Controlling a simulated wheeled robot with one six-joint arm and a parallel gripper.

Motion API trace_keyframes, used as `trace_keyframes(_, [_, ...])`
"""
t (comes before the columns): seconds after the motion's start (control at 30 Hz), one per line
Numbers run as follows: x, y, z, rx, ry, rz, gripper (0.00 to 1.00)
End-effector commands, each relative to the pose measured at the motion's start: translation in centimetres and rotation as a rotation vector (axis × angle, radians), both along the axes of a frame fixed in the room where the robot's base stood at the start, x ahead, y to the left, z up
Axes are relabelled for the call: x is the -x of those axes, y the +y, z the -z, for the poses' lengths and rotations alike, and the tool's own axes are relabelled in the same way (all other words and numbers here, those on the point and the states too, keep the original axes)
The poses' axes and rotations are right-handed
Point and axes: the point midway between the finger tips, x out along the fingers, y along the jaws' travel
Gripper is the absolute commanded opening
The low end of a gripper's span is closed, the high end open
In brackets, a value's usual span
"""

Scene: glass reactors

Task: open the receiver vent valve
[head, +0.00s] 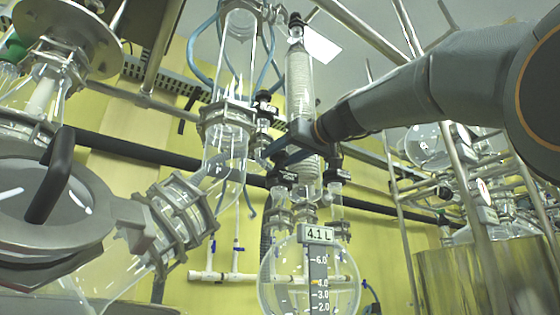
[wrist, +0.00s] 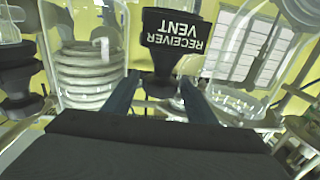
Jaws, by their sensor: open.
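The receiver vent valve shows in the wrist view as a black cap (wrist: 178,33) with white "RECEIVER VENT" lettering, upside down in the picture. A narrower black part continues below the cap, in line with the gap between my fingertips. My gripper (wrist: 161,80) is open, with one finger on each side of that gap. I cannot tell whether either finger touches the valve. In the head view my gripper (head: 284,150) is at the end of the arm, above the round glass receiver (head: 285,285) and beside the coiled glass column. Several similar black caps there carry no readable label.
A coiled glass column (head: 300,75) stands close to my gripper, and glass coils (wrist: 88,75) show left of it in the wrist view. A "4.1 L" display (head: 318,234) sits on the receiver. Metal frame bars (head: 455,170) stand at right. A large glass vessel (head: 85,205) fills the left.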

Motion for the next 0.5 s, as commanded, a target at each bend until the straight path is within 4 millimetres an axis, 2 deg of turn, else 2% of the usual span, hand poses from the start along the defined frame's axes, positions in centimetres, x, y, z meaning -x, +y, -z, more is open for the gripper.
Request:
trace_keyframes(0.17, [0.24, 0.45, -0.4, -0.002, -0.001, 0.121, 0.52])
trace_keyframes(0.5, [-0.14, 0.46, -0.39, -0.007, 0.006, 0.234, 0.52])
